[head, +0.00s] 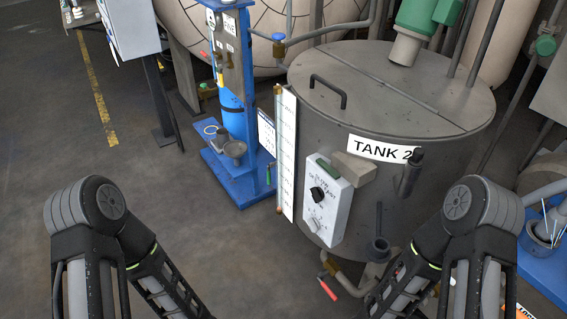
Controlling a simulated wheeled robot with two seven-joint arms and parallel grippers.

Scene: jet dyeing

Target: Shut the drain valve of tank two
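Tank two is a grey metal vessel (385,110) with a "TANK 2" label (380,149), right of centre in the head view. Low at its front is a brass-coloured pipe and valve (333,266) with a red lever (328,288). The lever slants down and to the right. I cannot tell from this angle whether the valve is open or shut. My two arms reach in from the lower left and lower right. Both grippers are below the bottom edge of the picture, so their state is hidden.
My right forearm is close to the tank's lower pipework. The floor (170,215) at left is clear.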

